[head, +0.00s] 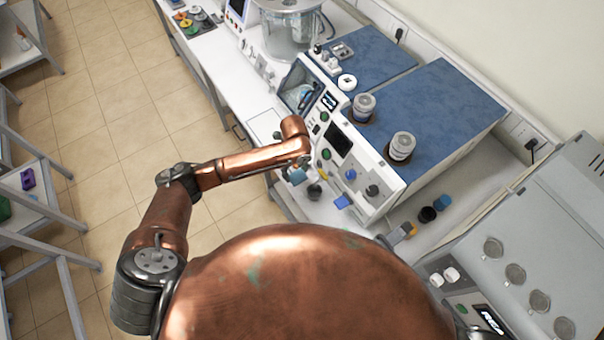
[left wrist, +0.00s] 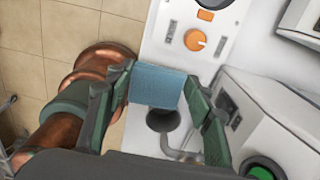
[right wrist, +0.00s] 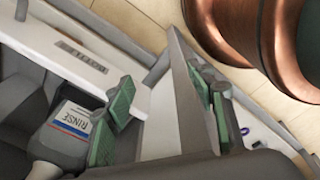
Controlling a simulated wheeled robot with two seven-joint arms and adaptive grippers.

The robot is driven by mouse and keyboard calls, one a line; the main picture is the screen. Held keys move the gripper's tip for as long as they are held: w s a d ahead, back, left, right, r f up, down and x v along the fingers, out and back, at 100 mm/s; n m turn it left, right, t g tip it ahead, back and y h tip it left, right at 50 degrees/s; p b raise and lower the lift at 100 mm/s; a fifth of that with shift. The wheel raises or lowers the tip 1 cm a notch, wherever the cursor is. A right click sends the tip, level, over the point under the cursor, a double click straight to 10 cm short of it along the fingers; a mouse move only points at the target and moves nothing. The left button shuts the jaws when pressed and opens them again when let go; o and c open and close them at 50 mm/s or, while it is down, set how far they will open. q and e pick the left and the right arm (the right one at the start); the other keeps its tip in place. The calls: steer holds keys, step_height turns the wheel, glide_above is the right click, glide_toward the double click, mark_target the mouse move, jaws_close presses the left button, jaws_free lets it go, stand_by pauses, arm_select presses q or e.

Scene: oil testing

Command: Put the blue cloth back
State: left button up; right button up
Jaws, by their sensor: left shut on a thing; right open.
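The blue cloth (left wrist: 157,87) is a small flat square in the left wrist view. My left gripper (left wrist: 160,98) is shut on it, with a green finger at each side. A dark round opening and a grey spout show just below the cloth in that view. In the head view my left gripper (head: 302,176) is at the front of the white bench instruments, and the cloth there is too small to tell clearly. My right gripper (right wrist: 163,90) is open in the right wrist view, its green fingers on either side of a grey panel edge.
A white instrument with an orange knob (left wrist: 195,40) is beyond the cloth. Two lidded jars (head: 402,145) stand on a blue-topped instrument (head: 445,95). Tiled floor (head: 110,60) lies open to the left.

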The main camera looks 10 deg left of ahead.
mark_target(302, 169)
arm_select(q)
steer(key=f, duration=0.1)
steer(key=w+d+f, duration=0.1)
steer(key=w+f, duration=0.1)
steer(key=shift+d+f, duration=0.1)
steer(key=shift+d, duration=0.3)
step_height(302, 169, down, 3)
steer(key=shift+w+r+p, duration=0.1)
steer(key=shift+p, duration=0.2)
steer(key=shift+f, duration=0.25)
arm_select(e)
steer(key=shift+a+r, duration=0.35)
arm_select(q)
steer(key=shift+f, duration=0.15)
steer(key=o, duration=0.7)
steer(key=shift+o, duration=0.2)
arm_select(e)
steer(key=shift+d, duration=0.1)
steer(key=shift+d, duration=0.1)
